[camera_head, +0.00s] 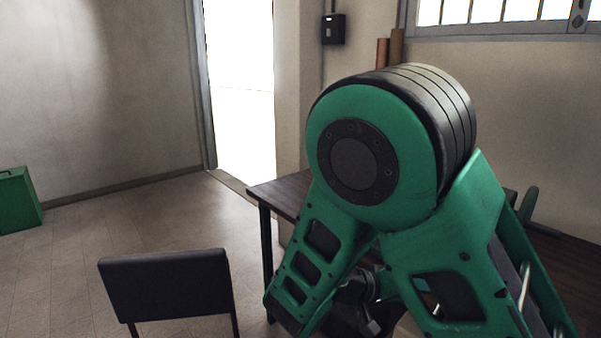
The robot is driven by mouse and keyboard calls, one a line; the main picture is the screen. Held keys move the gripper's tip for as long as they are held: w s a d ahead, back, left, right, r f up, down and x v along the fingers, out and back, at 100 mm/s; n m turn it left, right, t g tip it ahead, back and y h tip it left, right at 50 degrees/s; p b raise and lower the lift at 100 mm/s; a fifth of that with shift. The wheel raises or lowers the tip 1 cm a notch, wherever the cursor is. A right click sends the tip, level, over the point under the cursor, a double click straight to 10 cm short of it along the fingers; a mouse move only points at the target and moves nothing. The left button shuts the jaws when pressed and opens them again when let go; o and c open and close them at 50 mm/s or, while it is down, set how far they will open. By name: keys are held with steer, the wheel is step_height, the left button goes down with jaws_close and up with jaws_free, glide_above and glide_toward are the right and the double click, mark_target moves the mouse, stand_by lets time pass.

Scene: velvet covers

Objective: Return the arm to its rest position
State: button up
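My own green arm fills the middle and right of the head view. It is folded, with a large round black-and-green joint at the top and two green links reaching down from it. Dark metal parts show low between the links; I cannot tell what they are. I see no gripper fingers, so I cannot see whether the gripper is open or shut or holds anything.
A dark table (283,192) stands behind and beside my arm, largely hidden by it. A black-backed chair (168,286) is at the lower left. A green box (17,200) sits at the far left. A bright doorway (240,90) opens at the back. Floor between box and chair is clear.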

steer(key=s+d+m+g+y, duration=0.3)
steer(key=s+d+g+y, duration=0.3)
steer(key=s+d, duration=0.55)
steer(key=s+d+r+t+y, duration=0.1)
steer(key=s+r+y, duration=0.1)
steer(key=s, duration=0.4)
steer(key=s+d+r+t+y, duration=0.1)
steer(key=s+r+y, duration=0.2)
steer(key=s+y, duration=0.2)
steer(key=shift+s+d+m, duration=0.3)
steer(key=shift+s, duration=0.3)
steer(key=shift+w+f, duration=0.2)
steer(key=shift+w, duration=0.45)
